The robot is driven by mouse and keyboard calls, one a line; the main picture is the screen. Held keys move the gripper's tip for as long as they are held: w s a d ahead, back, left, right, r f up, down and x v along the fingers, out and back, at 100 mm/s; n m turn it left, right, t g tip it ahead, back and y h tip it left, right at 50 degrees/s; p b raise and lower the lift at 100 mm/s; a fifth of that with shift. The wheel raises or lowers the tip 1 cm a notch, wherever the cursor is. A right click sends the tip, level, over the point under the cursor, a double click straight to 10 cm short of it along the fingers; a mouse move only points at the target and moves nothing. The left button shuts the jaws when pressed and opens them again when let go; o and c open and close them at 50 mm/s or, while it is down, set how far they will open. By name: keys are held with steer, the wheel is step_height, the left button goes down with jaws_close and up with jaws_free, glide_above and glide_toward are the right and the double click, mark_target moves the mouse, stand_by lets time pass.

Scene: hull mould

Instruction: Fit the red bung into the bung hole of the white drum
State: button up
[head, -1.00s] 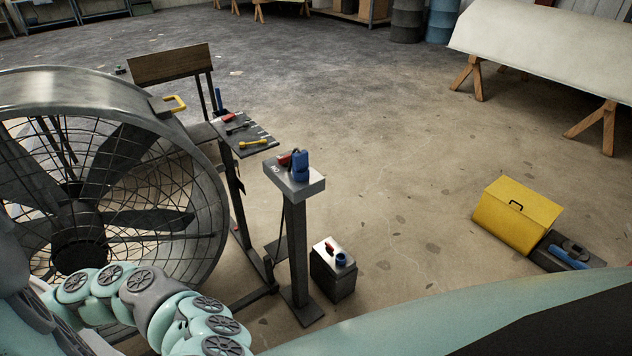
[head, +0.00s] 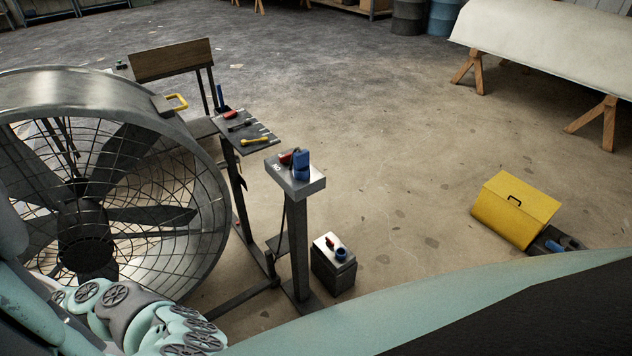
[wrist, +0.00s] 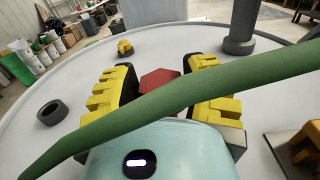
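In the wrist view my gripper (wrist: 160,84) has two yellow ridged fingers with dark inner pads. A red six-sided piece, which looks like the red bung (wrist: 160,77), sits between the pads and appears to touch both. A green hose-like band (wrist: 150,100) crosses in front and hides the lower part of the bung and fingers. Below is a wide pale round surface (wrist: 85,75) with a rim; I cannot tell if it is the white drum's top. No bung hole can be made out with certainty. My gripper does not show in the head view.
On the pale surface are a dark ring (wrist: 52,112), a small yellow piece (wrist: 125,48) and a grey post (wrist: 241,28). In the head view a large fan (head: 95,215), a grey pedestal (head: 298,240) and a yellow toolbox (head: 515,210) stand around open floor.

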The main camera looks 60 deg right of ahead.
steer(key=c, duration=0.7)
steer(key=shift+o, duration=0.2)
steer(key=shift+r, duration=0.1)
